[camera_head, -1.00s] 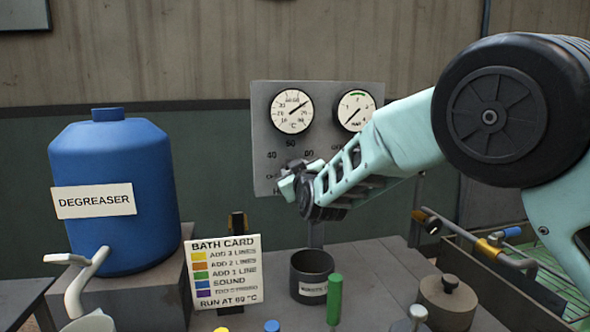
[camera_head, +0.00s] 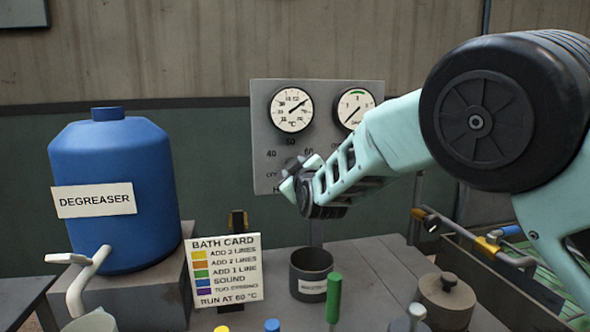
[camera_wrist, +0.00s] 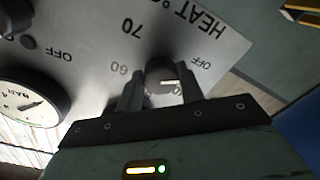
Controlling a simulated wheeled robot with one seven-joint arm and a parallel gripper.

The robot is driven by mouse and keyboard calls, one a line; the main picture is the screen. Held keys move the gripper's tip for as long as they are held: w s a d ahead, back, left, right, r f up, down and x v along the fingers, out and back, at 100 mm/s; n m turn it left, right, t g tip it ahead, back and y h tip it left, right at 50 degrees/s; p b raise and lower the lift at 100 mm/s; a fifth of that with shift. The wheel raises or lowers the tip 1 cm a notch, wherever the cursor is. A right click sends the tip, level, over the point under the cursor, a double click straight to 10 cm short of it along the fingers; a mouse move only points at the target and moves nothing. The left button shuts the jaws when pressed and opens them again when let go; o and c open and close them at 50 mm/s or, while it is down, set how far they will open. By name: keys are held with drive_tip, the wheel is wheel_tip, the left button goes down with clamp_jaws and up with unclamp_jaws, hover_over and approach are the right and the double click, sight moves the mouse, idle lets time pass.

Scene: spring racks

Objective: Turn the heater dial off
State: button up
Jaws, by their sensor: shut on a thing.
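The heater dial is a dark round knob (camera_wrist: 160,66) on a grey panel marked HEAT °C, with OFF and numbers around it, upside down in the wrist view. A light pointer mark shows on its lower part. My gripper (camera_wrist: 158,90) has a finger on each side of the knob and is shut on it. In the head view my gripper (camera_head: 293,182) is at the lower part of the grey panel (camera_head: 262,130) and hides most of the dial; the exact pointer setting there cannot be told.
A temperature gauge (camera_head: 291,109) and a bar gauge (camera_head: 352,107) sit above the dial. A blue degreaser tank (camera_head: 115,190), a bath card (camera_head: 226,270), a dark cup (camera_head: 311,272) and a lidded pot (camera_head: 445,300) stand below on the bench.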

drive_tip(key=o, duration=1)
drive_tip(key=shift+f, duration=0.1)
drive_tip(key=b+v, duration=0.3)
drive_tip(key=v, duration=1.4)
drive_tip(key=shift+s, duration=0.2)
drive_tip(key=shift+s, duration=0.1)
